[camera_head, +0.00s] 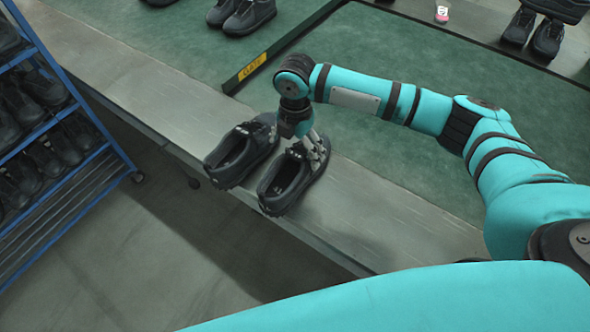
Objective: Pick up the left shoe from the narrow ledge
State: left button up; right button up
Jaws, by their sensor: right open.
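Two black shoes stand side by side on the narrow grey ledge (380,215), beside the green mat. The left shoe of the pair (230,165) overhangs or nearly reaches the ledge's front edge. The other shoe (285,190) stands just to its right. I cannot tell whether the fingers touch that shoe. The gripper's wrist hides a little of the space between the two shoes' far ends. My left gripper is out of view.
A blue rack (60,180) with several black shoes stands at the left. The green mat (400,65) has a dark raised rim with a yellow label (252,67). More shoes (242,14) stand at the back. The ledge is clear to the right.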

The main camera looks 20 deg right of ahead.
aim_at(287, 177)
jog(key=shift+s+f, duration=0.1)
jog(key=shift+f, duration=0.55)
notch_tip(287, 177, down, 4)
jog(key=shift+r+p, duration=0.2)
jog(key=shift+p, duration=0.4)
jog(key=shift+f, duration=0.3)
jog(key=c, duration=0.8)
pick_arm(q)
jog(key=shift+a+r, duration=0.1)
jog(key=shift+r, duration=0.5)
pick_arm(e)
jog(key=c, duration=0.6)
